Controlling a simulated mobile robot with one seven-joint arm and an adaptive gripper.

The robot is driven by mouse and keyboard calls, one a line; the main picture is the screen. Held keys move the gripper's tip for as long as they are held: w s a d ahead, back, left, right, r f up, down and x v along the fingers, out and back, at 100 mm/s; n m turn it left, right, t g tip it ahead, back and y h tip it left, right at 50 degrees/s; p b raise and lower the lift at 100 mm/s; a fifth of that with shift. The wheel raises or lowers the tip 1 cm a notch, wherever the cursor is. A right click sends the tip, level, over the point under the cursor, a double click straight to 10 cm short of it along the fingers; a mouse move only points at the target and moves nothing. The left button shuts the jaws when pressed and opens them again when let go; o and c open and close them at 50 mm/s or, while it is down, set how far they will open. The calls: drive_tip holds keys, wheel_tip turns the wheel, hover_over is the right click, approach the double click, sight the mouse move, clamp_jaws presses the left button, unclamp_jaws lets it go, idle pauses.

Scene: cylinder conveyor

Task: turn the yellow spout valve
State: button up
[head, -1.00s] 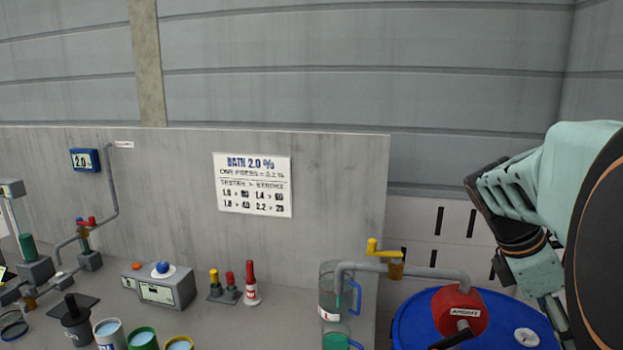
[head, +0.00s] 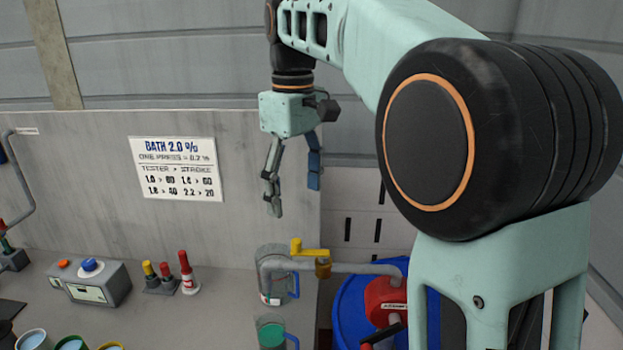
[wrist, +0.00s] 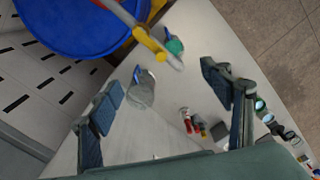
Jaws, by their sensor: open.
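The yellow spout valve (head: 297,246) sits on the grey spout pipe (head: 350,268) that runs from the red pump head (head: 384,298) on the blue drum (head: 349,305). In the wrist view the valve (wrist: 148,43) shows at the top centre, beyond the fingertips. My gripper (head: 292,200) is open and empty, pointing down above the valve and apart from it. Its fingers also show in the wrist view (wrist: 162,92). A clear jug (head: 274,285) with a blue handle stands under the spout end.
A second jug with green contents (head: 271,333) stands in front. A grey box with a blue button (head: 90,281), red and yellow small items (head: 168,278) and several open cans (head: 70,343) stand to the left. A wall with a sign (head: 177,168) rises behind the table.

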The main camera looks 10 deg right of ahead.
sight(296, 240)
drive_tip(key=shift+s+a+f, duration=0.1)
drive_tip(key=shift+f, duration=0.35)
wheel_tip(296, 240, down, 10)
drive_tip(key=b, duration=0.7)
drive_tip(key=c, duration=2)
drive_tip(key=shift+o, duration=0.2)
